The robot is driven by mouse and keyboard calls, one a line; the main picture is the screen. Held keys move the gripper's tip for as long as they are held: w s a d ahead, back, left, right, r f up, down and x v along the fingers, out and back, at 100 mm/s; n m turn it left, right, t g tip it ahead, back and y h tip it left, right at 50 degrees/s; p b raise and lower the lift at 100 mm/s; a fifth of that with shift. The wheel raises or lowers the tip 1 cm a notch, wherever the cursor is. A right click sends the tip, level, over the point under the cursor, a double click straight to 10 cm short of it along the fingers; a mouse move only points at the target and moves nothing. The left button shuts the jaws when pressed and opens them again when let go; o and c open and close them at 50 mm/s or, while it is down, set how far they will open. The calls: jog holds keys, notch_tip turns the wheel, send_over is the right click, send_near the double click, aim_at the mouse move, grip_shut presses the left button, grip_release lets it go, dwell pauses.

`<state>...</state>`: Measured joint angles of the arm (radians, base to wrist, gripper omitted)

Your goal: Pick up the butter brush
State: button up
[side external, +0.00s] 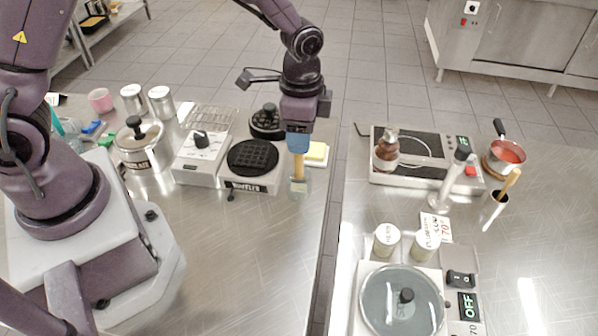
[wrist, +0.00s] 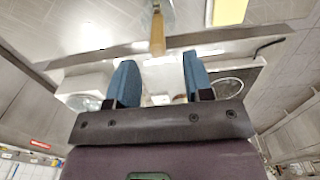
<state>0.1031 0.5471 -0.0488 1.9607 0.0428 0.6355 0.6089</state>
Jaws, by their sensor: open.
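The butter brush shows as an upright wooden handle (side external: 298,168) in a small clear, greyish container (side external: 299,188) near the right edge of the left counter. The handle also shows in the wrist view (wrist: 157,36), at the top middle. My gripper (side external: 298,152) points down over it, blue fingers apart. In the wrist view my gripper (wrist: 158,60) is open, with the handle's near end lined up between the fingertips. I cannot tell whether a finger touches it. The brush's lower end is hard to make out inside the container.
A waffle maker (side external: 253,160) stands close left of the brush, and a yellow block (side external: 317,151) lies behind it. A gap separates this counter from the right one, which holds a hot plate (side external: 425,153) and a wood-handled tool in a cylinder (side external: 493,211).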

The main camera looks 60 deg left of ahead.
aim_at(299, 177)
jog(key=shift+s+f, duration=0.2)
jog(key=shift+f, duration=2.9)
grip_shut()
